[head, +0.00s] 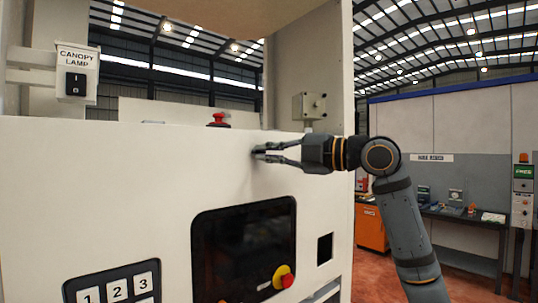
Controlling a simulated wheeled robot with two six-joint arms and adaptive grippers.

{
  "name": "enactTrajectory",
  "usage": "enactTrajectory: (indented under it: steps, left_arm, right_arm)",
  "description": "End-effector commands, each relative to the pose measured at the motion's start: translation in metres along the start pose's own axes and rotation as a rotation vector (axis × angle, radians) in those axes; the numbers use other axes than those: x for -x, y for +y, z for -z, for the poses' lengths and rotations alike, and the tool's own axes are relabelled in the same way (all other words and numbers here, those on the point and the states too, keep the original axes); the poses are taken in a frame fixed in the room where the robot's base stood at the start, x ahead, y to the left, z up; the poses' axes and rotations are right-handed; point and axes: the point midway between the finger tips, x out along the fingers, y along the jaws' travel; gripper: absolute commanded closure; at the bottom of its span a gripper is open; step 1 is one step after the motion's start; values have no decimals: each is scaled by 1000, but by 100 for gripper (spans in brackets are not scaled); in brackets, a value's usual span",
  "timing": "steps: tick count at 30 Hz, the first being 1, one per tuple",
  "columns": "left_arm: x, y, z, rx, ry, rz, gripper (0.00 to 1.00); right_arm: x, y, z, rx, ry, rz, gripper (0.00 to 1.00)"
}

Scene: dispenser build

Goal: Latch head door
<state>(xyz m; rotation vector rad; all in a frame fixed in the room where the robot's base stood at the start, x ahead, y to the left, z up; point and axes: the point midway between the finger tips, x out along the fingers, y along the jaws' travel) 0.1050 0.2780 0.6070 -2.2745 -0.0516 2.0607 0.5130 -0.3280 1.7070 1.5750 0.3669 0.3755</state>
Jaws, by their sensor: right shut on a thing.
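The head door (120,190) is the large white front panel of the dispenser and spans the left and middle of the head view. It looks closed, though I cannot tell whether it is latched. My right gripper (262,153) reaches in from the right to the upper right part of this panel. Its fingers are shut on a small part at the door's face, apparently the latch, which the fingertips mostly hide. My left gripper is out of view.
The panel carries a dark screen (240,240), a red and yellow stop button (283,277) and a keypad (115,287). A canopy lamp switch (76,82) is at upper left. A red button (218,119) and a grey box (309,106) stand behind the panel's top edge.

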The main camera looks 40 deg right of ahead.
Motion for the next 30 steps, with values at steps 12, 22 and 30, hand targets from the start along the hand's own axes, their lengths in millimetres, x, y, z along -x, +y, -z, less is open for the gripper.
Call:
enactTrajectory:
  steps: [12, 22, 30]
  left_arm:
    - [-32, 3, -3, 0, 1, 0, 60]
    - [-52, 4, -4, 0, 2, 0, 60]
    - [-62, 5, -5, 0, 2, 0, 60]
  right_arm:
    - [0, -9, 1, -276, 2, -114, 100]
    - [-1, -10, 2, -565, 1, -234, 100]
    - [-2, -10, 4, -802, 1, -333, 100]
